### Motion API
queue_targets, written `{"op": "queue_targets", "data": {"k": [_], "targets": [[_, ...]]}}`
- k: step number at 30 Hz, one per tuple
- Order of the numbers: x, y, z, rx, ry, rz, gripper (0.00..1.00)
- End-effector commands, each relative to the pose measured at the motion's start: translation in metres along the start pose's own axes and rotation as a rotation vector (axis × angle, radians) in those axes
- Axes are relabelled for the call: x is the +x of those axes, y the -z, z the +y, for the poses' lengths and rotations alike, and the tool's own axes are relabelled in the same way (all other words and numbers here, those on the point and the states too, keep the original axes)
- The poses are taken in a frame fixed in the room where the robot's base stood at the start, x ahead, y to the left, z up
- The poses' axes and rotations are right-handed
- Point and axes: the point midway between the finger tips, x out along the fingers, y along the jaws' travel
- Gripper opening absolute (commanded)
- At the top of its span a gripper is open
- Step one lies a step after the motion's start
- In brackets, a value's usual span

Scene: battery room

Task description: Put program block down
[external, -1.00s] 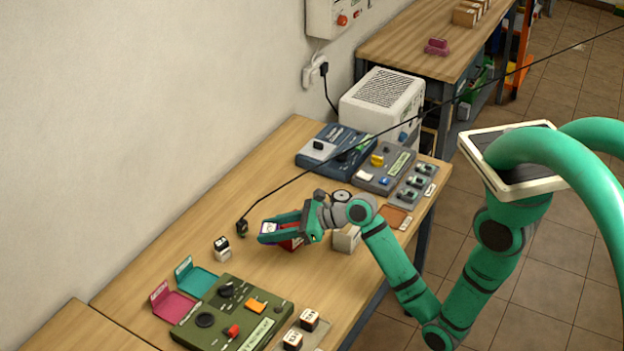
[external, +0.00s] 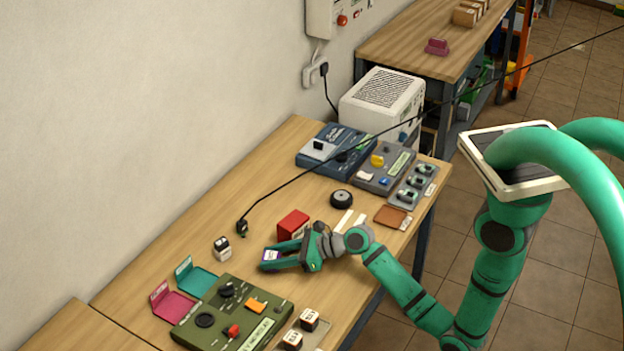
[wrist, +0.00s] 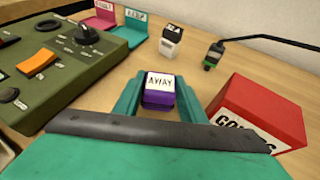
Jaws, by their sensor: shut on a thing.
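The program block is a small purple block with a white top reading "AWAY" (wrist: 160,82); in the external view it shows at the tip of my gripper (external: 272,255). My gripper (external: 280,257) is shut on it, with a teal finger on each side in the wrist view (wrist: 159,100). It is low over the wooden table (external: 180,235), between the red box and the green control panel. I cannot tell whether the block touches the table. Another small block, white with a black top (external: 222,246), stands to the left, also in the wrist view (wrist: 173,42).
The red box (external: 292,224) is close beside my gripper, at right in the wrist view (wrist: 258,112). The green panel (external: 240,310) is in front. Pink (external: 176,306) and teal (external: 196,280) trays lie left. A black cable's plug end (external: 242,228) lies behind.

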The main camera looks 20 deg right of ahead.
Motion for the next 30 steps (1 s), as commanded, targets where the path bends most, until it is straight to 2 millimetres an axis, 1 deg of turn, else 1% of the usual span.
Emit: {"op": "queue_targets", "data": {"k": [7,8,9,10,18,21,23,26,30], "targets": [[0.001,0.002,-0.001,0.001,0.001,0.000,0.14],[0.001,0.002,-0.001,0.000,0.001,0.000,0.42],[0.001,0.002,-0.001,0.000,0.001,0.000,0.52],[0.001,0.002,0.000,0.000,0.001,0.000,0.56],[0.001,0.002,0.000,0.000,0.001,0.000,0.56],[-0.001,-0.002,0.000,-0.001,0.001,-0.001,0.56],[-0.007,-0.001,-0.001,0.000,0.003,-0.001,0.56],[-0.022,0.000,-0.001,0.000,0.004,0.000,0.56],[-0.050,0.000,-0.001,0.001,0.005,0.000,0.56]]}}
